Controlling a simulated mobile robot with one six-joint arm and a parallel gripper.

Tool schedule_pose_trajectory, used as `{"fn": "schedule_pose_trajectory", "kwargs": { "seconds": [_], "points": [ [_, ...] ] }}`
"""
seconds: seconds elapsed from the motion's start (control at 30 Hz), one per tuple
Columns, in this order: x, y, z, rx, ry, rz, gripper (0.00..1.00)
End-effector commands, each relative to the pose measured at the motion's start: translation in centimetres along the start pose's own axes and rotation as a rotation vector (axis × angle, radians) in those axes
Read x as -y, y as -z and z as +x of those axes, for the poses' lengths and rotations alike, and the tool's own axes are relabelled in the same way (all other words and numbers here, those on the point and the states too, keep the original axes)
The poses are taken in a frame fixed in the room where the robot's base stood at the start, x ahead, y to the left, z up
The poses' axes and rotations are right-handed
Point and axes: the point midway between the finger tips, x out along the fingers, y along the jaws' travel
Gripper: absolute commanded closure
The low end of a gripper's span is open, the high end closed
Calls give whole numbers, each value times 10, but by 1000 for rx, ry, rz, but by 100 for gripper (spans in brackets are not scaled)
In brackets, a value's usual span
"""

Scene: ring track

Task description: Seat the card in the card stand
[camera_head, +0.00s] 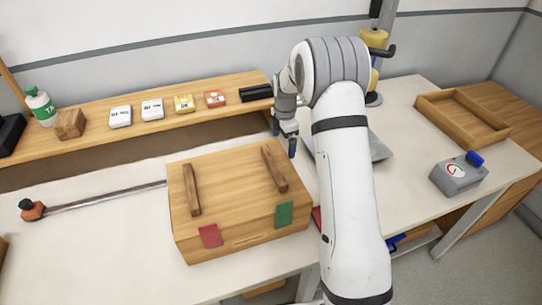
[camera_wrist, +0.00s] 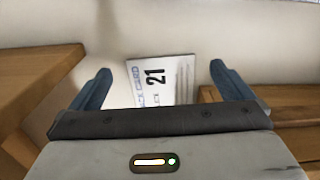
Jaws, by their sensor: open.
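A white card (camera_wrist: 165,82) printed with "21" and partly readable lettering shows in the wrist view, on or just above a pale surface. My gripper (camera_wrist: 160,70) is open, with one blue finger on each side of the card and a gap to both; I cannot tell how far beyond the fingertips the card is. In the head view my gripper (camera_head: 289,147) is just behind the wooden box, and the card is not visible there. A black block (camera_head: 256,93) at the right end of the shelf may be the card stand; I cannot tell.
A wooden box (camera_head: 225,205) with two raised bars stands close in front of my gripper. The back shelf (camera_head: 150,145) carries several small labelled boxes, a wooden cube and a bottle (camera_head: 41,106).

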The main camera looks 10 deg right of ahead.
Motion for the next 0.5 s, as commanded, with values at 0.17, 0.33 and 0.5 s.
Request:
{"fn": "schedule_pose_trajectory", "kwargs": {
  "seconds": [0.17,0.33,0.5],
  "points": [
    [1,0,24,-1,3,1,0],
    [0,0,30,0,1,1,0],
    [0,-1,29,0,0,1,0]
  ]
}}
